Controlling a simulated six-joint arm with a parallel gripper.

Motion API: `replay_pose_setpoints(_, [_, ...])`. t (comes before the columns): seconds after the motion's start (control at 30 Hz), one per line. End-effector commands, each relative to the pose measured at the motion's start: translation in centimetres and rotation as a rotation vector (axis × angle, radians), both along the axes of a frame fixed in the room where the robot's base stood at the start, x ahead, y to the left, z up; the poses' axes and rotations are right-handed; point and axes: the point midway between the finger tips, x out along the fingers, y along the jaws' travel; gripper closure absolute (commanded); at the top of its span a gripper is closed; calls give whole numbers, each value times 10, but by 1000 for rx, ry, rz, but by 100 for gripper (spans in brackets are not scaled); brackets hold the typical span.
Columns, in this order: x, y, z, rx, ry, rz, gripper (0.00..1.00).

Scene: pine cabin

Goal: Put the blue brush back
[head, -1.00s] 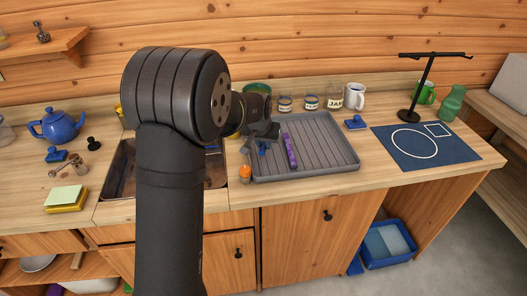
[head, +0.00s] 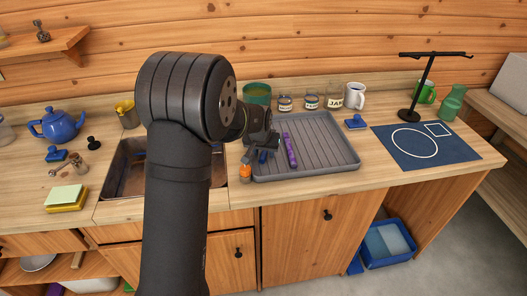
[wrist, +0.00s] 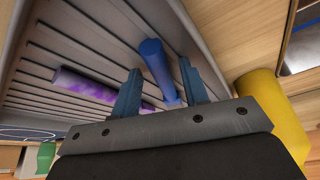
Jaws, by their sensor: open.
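The blue brush (wrist: 155,62) lies on the grey ribbed tray, near its left side. In the wrist view its blue shaft runs between my two fingers, with a gap on each side. In the head view only a bit of blue (head: 263,156) shows under my gripper (head: 261,151). My gripper is open over the brush; it also shows in the wrist view (wrist: 160,88). The brush's far end is hidden by the gripper body.
The grey tray (head: 330,158) has free room on its right. A green pot (head: 257,92), jars (head: 310,102) and a white mug (head: 355,96) stand behind. A black stand (head: 428,90) is at right.

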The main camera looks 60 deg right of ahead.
Motion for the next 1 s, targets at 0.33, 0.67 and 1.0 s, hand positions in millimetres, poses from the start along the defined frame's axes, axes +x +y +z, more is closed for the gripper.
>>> replay_pose_setpoints(0.33, [-5, 12, 35, -3, -1, 0, 59])
replay_pose_setpoints(0.67, [-14, 34, 93, -3, -1, 0, 59])
replay_pose_setpoints(1.0, [-18, 43, 114, 0, 0, 0, 59])
